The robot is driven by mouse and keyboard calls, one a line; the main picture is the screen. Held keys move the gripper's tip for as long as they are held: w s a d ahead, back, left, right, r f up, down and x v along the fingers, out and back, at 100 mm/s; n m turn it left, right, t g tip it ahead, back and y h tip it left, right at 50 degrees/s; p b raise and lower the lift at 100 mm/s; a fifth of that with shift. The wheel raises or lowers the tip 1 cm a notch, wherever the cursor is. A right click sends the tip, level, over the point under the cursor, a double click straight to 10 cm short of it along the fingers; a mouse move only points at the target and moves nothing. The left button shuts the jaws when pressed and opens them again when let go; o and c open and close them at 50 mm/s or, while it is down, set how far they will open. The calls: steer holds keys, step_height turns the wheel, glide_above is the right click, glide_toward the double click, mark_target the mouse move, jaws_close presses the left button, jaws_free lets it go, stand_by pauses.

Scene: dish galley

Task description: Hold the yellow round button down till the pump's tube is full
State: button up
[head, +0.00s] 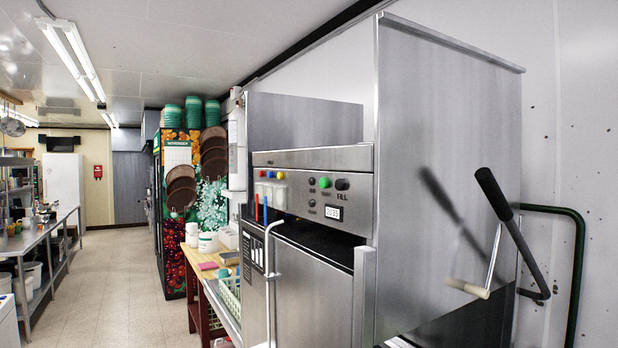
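A steel dish machine stands at centre right, with a control panel (335,187) on its upper front. The panel has small round coloured buttons, a green one (325,182) among them, a dark knob (342,184) by the word FILL and a small display (333,212). At the panel's left are small pale units (270,192) with coloured tops, one seemingly yellow (280,175); I cannot tell whether this is the yellow round button. A red (257,208) and a blue upright tube (265,208) stand below them. The fill level of the pump's tube cannot be made out. My gripper is not in view.
A black-gripped lever (494,194) and a dark green pipe (577,260) are at the right. A white bent pipe (268,280) runs down the machine's front. A wooden table (197,290) stands left of it. The tiled floor (110,290) is clear.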

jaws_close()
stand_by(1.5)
